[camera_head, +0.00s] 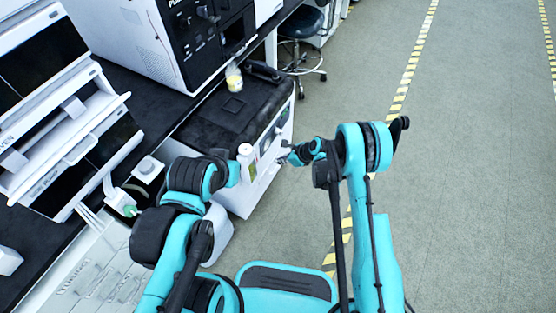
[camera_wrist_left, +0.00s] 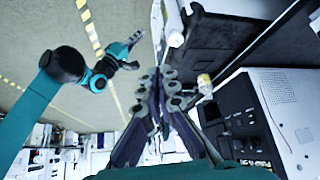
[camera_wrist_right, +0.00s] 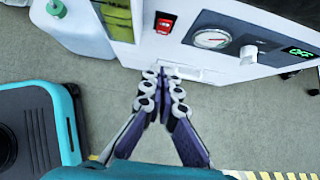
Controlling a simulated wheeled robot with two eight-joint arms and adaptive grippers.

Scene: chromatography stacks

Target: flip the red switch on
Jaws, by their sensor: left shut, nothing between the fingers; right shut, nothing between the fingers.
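The red switch (camera_wrist_right: 164,24) shows in the right wrist view, set in the white front of a machine, beside a round gauge (camera_wrist_right: 211,39). The switch is too small to make out in the head view. My right gripper (camera_wrist_right: 163,75) is shut and empty. In the right wrist view its fingertips lie below the switch, apart from it. In the head view the right gripper (camera_head: 287,155) is close to the front of the white machine (camera_head: 237,199). My left gripper (camera_wrist_left: 166,75) is shut and empty in the left wrist view; its fingers are mostly hidden in the head view.
The panel also bears a knob (camera_wrist_right: 248,54) and a green display (camera_wrist_right: 300,52). A white container (camera_wrist_right: 80,25) stands left of the switch. A small yellow-labelled bottle (camera_head: 234,78) stands on the machine's dark top. A stool (camera_head: 302,60) is at the back. The floor at right is clear.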

